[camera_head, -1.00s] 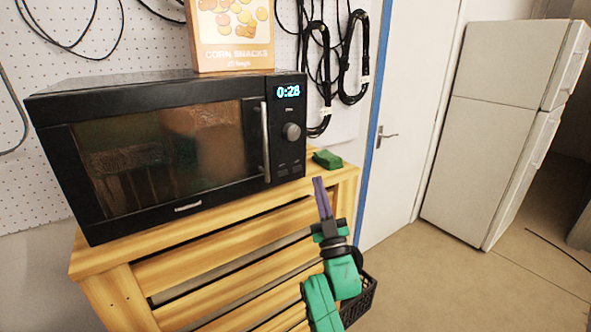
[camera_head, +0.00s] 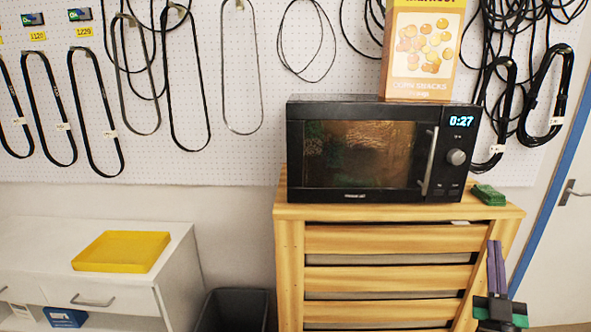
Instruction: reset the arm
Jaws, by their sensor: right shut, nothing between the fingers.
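My right gripper (camera_head: 496,268) is at the lower right of the head view, in front of the right edge of the wooden drawer cabinet. Its purple fingers point up and lie together, with nothing held. It is below the cabinet top and apart from the microwave. My left gripper is outside the view. The black microwave (camera_head: 440,165) stands on the wooden cabinet (camera_head: 390,240), its door closed and its display reading 0:27.
A corn snacks box (camera_head: 422,50) stands on the microwave. A small green object (camera_head: 488,194) lies beside it. At left, a yellow tray (camera_head: 122,251) sits on a white cabinet (camera_head: 190,240); a dark bin (camera_head: 235,309) stands between the cabinets. Cables hang on the pegboard (camera_head: 235,165).

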